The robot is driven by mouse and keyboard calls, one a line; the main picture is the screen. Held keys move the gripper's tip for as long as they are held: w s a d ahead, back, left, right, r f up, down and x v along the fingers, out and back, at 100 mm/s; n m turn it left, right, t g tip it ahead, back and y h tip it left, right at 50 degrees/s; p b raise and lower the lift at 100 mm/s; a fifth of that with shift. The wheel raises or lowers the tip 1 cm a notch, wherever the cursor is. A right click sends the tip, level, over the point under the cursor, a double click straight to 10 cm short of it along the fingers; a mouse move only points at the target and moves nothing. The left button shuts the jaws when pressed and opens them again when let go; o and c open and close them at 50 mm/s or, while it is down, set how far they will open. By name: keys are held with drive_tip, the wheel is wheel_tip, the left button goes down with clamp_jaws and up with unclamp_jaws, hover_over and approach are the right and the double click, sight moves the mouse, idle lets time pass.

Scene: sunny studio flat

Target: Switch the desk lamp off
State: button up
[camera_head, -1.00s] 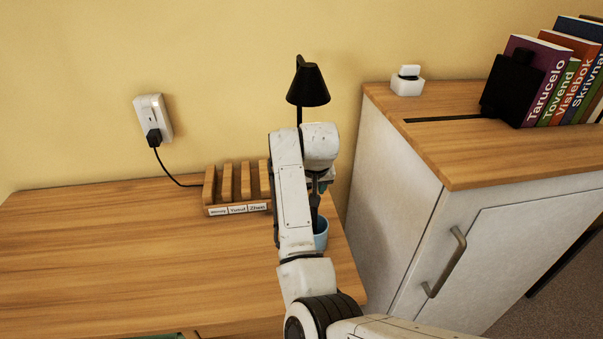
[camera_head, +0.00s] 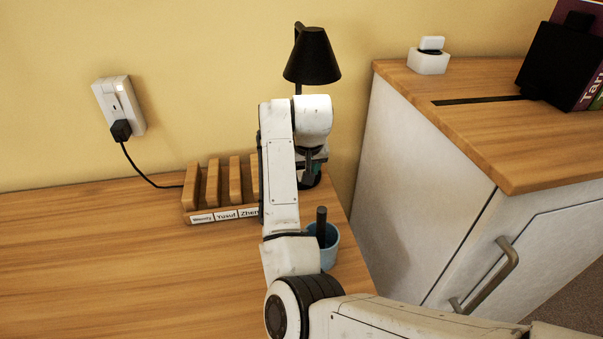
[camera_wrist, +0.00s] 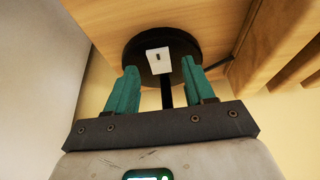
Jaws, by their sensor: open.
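The black desk lamp (camera_head: 312,57) stands at the back right of the desk, its conical shade above my arm; its lower part is mostly hidden by the arm in the head view. In the wrist view its round black base (camera_wrist: 187,34) shows, with a white switch (camera_wrist: 158,60) bearing a small dark mark. My gripper (camera_wrist: 160,82) is open, its two teal fingers on either side of the switch in that view. I cannot tell whether the fingers touch anything. The shade's inside is hidden, and I cannot tell whether the lamp is lit.
A blue cup (camera_head: 327,256) with a dark item in it stands beside my arm. A wooden slotted rack (camera_head: 220,189) with name labels is to the left. A white wall socket (camera_head: 119,100) holds a black plug. A white cabinet (camera_head: 420,170) borders the desk's right side. The left desk is clear.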

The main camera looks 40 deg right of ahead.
drive_tip(key=shift+w+d+f+b, duration=0.15)
drive_tip(key=shift+f+b, duration=0.15)
drive_tip(key=shift+f, duration=0.25)
